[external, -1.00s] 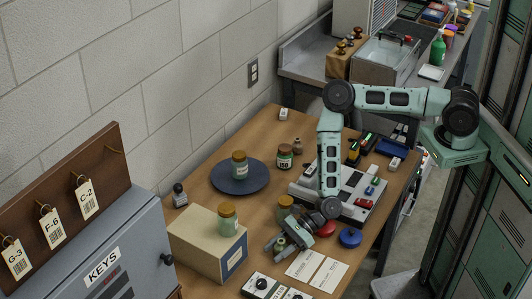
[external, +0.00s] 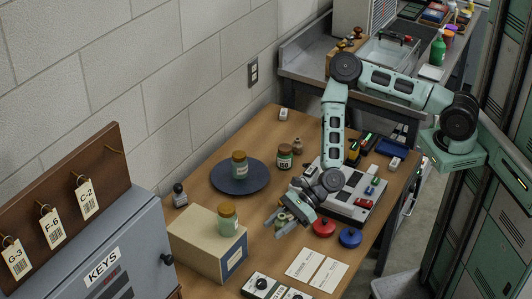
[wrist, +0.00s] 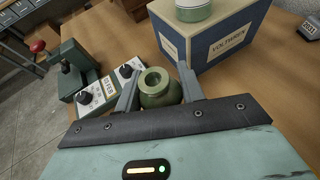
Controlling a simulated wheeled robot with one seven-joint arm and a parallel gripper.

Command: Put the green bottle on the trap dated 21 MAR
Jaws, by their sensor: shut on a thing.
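My gripper (external: 281,222) is shut on a small green bottle with an open round neck. The bottle (wrist: 158,90) shows between the two fingers in the wrist view. In the external view my gripper hangs over the table, right of the cardboard box and behind two pale printed cards (external: 305,263) (external: 328,275) lying side by side. No date can be read on the cards, so I cannot tell which thing is the trap dated 21 MAR.
A lidded jar (external: 228,219) stands on the cardboard box (external: 195,248); another (external: 239,165) stands on a dark plate (external: 262,181). A knobbed unit (external: 258,289) is at the front. A grey control panel (external: 352,205) and red (external: 324,227) and blue (external: 350,237) round pieces lie right.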

